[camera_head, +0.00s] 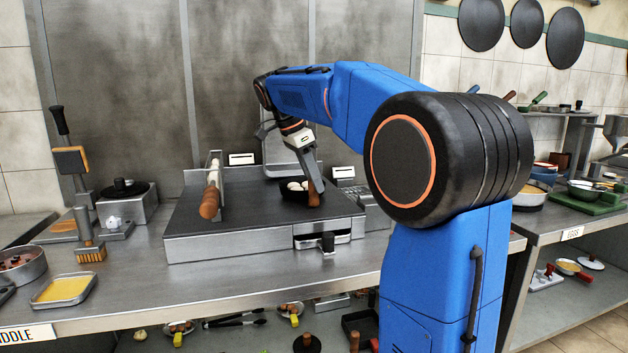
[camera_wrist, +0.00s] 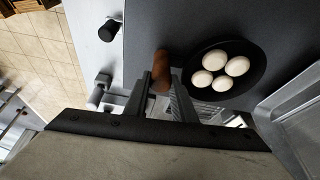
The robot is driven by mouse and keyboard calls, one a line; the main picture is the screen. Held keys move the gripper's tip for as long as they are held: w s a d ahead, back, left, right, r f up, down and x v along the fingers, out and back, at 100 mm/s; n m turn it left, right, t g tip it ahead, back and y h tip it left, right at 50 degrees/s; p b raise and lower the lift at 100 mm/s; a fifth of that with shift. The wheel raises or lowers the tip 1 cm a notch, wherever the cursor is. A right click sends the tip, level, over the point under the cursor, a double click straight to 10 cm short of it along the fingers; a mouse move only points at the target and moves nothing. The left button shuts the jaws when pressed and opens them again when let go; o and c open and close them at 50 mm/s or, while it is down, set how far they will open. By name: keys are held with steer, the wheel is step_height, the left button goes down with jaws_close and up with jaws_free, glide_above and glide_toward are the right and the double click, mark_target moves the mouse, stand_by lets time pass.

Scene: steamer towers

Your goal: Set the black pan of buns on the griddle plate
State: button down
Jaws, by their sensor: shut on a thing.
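The black pan (camera_head: 293,197) holds several white buns (camera_head: 298,186). The pan is level over the right part of the dark griddle plate (camera_head: 255,208); I cannot tell whether its base touches the plate. My gripper (camera_head: 314,188) points down and is shut on the pan's brown handle. In the wrist view, the fingers of my gripper (camera_wrist: 160,88) sit on both sides of the handle (camera_wrist: 161,62), and the round pan (camera_wrist: 253,86) with its buns (camera_wrist: 222,72) lies to the right over the dark plate (camera_wrist: 190,25). The fingertips are partly hidden.
A wooden-handled press or scraper (camera_head: 210,200) stands at the plate's left edge. A steel wall guard rises behind. A brush (camera_head: 89,240), a tray of yellow liquid (camera_head: 65,290) and a small burner (camera_head: 128,203) stand to the left. The plate's middle is clear.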

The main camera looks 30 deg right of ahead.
steer(key=shift+f, duration=0.35)
stand_by(0.3)
steer(key=c, duration=1.7)
jaws_free()
steer(key=shift+s, duration=0.2)
steer(key=shift+w+v, duration=0.2)
steer(key=shift+v, duration=0.95)
steer(key=shift+w+v, duration=0.25)
steer(key=shift+v, duration=0.9)
steer(key=shift+w+v, duration=0.2)
steer(key=shift+v, duration=0.9)
steer(key=o, duration=0.5)
steer(key=shift+o, duration=0.2)
